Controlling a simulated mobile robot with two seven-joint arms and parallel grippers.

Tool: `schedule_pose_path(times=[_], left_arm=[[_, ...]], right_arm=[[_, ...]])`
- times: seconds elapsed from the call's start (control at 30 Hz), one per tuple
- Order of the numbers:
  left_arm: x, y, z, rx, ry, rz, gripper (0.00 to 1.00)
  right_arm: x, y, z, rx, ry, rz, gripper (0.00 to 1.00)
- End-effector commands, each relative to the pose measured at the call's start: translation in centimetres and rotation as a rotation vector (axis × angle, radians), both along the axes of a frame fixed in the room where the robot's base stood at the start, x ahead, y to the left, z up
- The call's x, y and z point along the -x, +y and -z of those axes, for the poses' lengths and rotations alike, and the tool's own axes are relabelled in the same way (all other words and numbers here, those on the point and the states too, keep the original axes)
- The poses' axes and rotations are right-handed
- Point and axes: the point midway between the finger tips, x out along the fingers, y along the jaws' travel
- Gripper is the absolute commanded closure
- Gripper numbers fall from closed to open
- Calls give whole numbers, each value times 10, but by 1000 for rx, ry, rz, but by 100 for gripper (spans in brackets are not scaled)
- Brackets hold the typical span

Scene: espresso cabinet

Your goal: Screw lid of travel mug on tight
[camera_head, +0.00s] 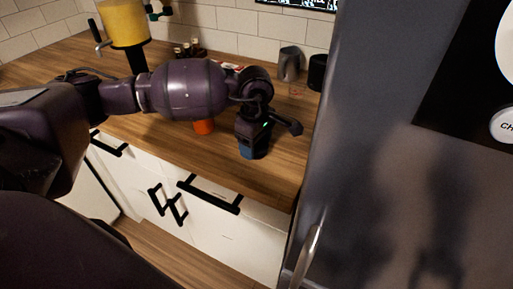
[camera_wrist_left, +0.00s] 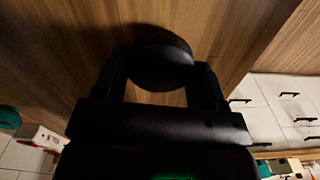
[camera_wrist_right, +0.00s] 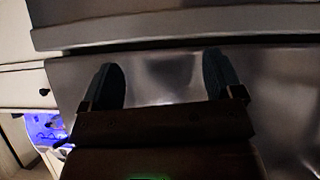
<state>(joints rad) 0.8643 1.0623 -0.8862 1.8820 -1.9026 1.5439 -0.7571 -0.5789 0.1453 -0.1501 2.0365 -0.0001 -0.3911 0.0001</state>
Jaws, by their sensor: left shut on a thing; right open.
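The travel mug (camera_head: 254,151) is a blue body standing on the wooden counter in the head view, close to the fridge. My left gripper (camera_head: 253,140) points down over its top and hides most of it. In the left wrist view, a dark round lid-like top (camera_wrist_left: 162,58) lies between the fingertips of my left gripper (camera_wrist_left: 160,85), which is shut on it. That view is too dark to tell whether lid and mug are fully seated together. My right gripper (camera_wrist_right: 163,80) is open and empty in the right wrist view, facing a grey metal surface.
A large grey fridge (camera_head: 390,170) stands at the right of the counter (camera_head: 225,170). An orange cup (camera_head: 204,127) stands left of the mug. A grey mug (camera_head: 291,63), a black cup (camera_head: 317,72) and small bottles (camera_head: 188,49) stand at the back. A yellow hopper (camera_head: 124,22) rises at the left.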

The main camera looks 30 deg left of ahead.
Motion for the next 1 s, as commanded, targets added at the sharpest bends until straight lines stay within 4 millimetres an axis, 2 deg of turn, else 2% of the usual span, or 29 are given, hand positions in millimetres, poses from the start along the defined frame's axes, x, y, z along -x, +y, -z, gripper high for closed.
schedule_pose_path(times=[0.27, 0.47, 0.57, 1.0], left_arm=[[0, 0, -1, 0, 0, 0, 58], [-1, 1, -18, -1, -4, -1, 58], [-1, 0, -37, 0, -5, 0, 58], [0, 0, -147, -1, -4, 0, 58]], right_arm=[[0, 0, 0, 2, -1, -1, 14], [-1, 0, -3, 1, -4, -1, 14], [-2, 0, -5, 1, -7, -2, 14], [1, -2, -6, 2, -1, 2, 14]])
